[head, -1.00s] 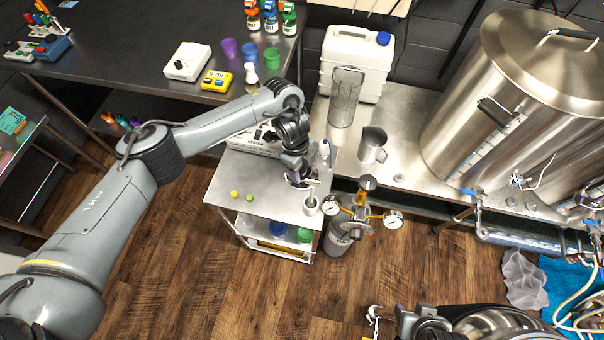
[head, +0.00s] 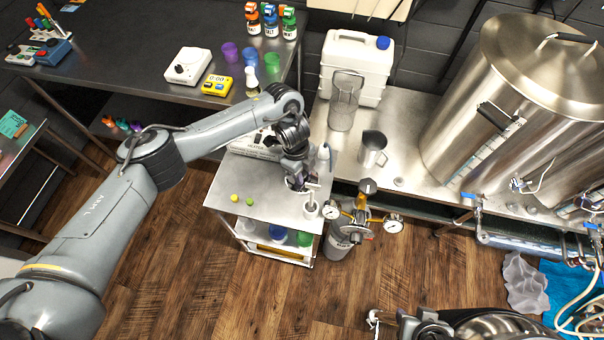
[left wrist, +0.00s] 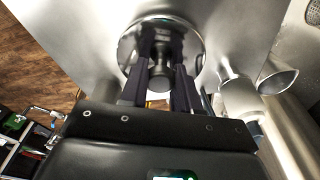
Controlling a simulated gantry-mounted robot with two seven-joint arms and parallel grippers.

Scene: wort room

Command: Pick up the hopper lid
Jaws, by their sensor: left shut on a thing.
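The hopper lid (left wrist: 160,45) is a round, shiny metal disc with a knob in its middle, seen in the left wrist view. My left gripper (left wrist: 160,72) is shut on this knob, one dark finger on each side. In the head view my left gripper (head: 298,185) points down over the right part of a small steel cart. The lid is too small and covered there to make out clearly. A part of my right arm (head: 425,322) shows at the bottom edge of the head view; its jaws cannot be read.
The cart top (head: 265,190) holds small yellow and green pieces and a white holder (head: 311,210) at its right corner. A gas cylinder with gauges (head: 362,215) stands just right of it. A metal jug (head: 372,150) and a mesh basket (head: 345,100) stand on the bench behind.

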